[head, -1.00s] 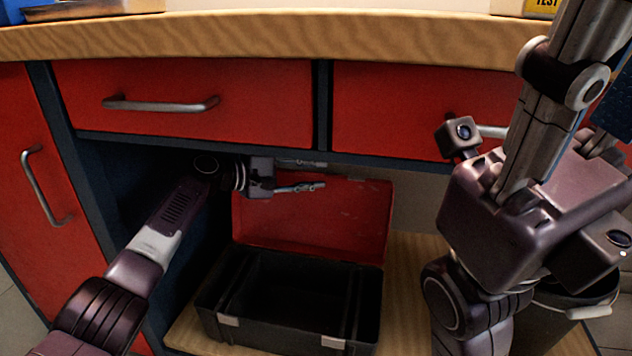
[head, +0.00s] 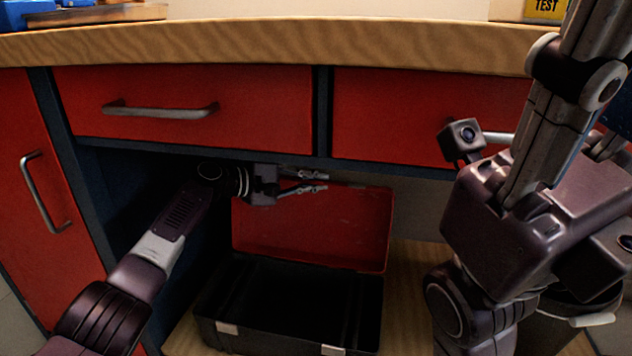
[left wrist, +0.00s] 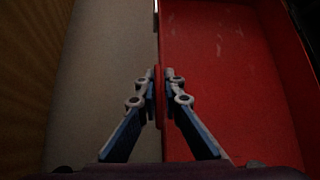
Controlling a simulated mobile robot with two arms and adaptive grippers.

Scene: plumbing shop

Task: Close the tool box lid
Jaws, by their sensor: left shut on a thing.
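The tool box (head: 290,305) is a dark box on the wooden shelf under the bench. Its red lid (head: 312,230) stands up open at the back, and the inside looks dark and empty. My left gripper (head: 315,181) reaches in from the left at the lid's top edge. In the left wrist view my left gripper (left wrist: 160,85) has one finger on each side of the thin edge of the red lid (left wrist: 225,70), shut on it. My right gripper (head: 560,110) is at the right, close to the camera; its fingertips run out of the picture.
Red drawers with metal handles (head: 160,110) and the worktop (head: 270,45) lie above the opening. A red door (head: 45,200) is at the left. A dark bucket (head: 570,318) stands at the lower right, behind my right arm. Bare shelf (head: 410,290) shows right of the box.

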